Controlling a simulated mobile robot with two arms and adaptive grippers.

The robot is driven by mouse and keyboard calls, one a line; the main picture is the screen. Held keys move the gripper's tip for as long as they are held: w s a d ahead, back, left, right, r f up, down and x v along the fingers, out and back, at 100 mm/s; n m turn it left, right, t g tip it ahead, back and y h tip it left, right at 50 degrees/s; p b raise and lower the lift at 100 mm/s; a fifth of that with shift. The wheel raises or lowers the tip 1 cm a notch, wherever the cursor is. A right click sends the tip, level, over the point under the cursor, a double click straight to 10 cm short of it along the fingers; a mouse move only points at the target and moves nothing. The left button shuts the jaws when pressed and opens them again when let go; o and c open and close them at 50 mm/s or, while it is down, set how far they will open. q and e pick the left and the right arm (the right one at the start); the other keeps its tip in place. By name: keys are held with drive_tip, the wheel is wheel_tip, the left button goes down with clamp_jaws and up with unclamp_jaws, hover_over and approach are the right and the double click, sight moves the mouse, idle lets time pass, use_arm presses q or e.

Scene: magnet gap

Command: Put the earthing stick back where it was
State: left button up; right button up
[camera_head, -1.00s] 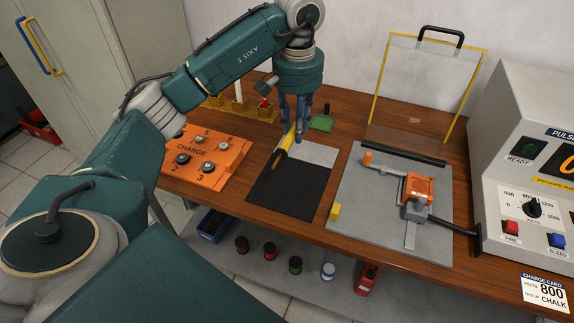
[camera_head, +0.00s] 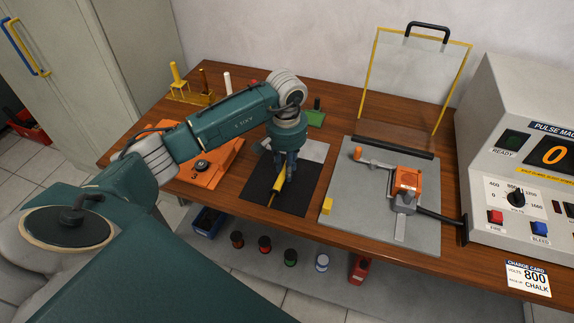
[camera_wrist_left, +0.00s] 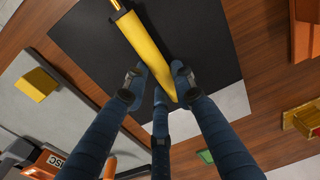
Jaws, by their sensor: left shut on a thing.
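The earthing stick, a yellow handle with a thin brass-coloured end (camera_head: 292,181), is in my left gripper (camera_head: 285,178) over the black mat (camera_head: 295,203). In the left wrist view the yellow handle (camera_wrist_left: 148,45) runs between the fingers (camera_wrist_left: 160,82), its thin end pointing away at the top. The stick lies roughly flat along the mat; whether it touches the mat cannot be told. My right gripper is out of view.
The orange charge box (camera_head: 205,170) is left of the mat, partly behind my arm. A grey plate with an orange-handled device (camera_head: 405,185) is to the right, with a clear yellow-framed shield (camera_head: 418,75) behind. The grey pulse unit (camera_head: 510,150) stands at far right.

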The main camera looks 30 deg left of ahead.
use_arm(q)
drive_tip(key=shift+f, duration=0.1)
drive_tip(key=o, duration=1.1)
drive_tip(key=shift+c, duration=0.2)
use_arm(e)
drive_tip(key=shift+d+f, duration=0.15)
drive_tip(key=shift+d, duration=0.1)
use_arm(q)
drive_tip(key=shift+r, duration=0.5)
wheel_tip(320, 180, up, 11)
drive_tip(key=b, duration=0.2)
drive_tip(key=shift+s+d+r+b, duration=0.15)
drive_tip(key=shift+s+r+b, duration=0.05)
drive_tip(key=shift+s+b, duration=0.1)
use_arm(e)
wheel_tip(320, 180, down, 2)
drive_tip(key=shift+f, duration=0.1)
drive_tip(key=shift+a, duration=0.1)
use_arm(q)
drive_tip(key=shift+f, duration=0.1)
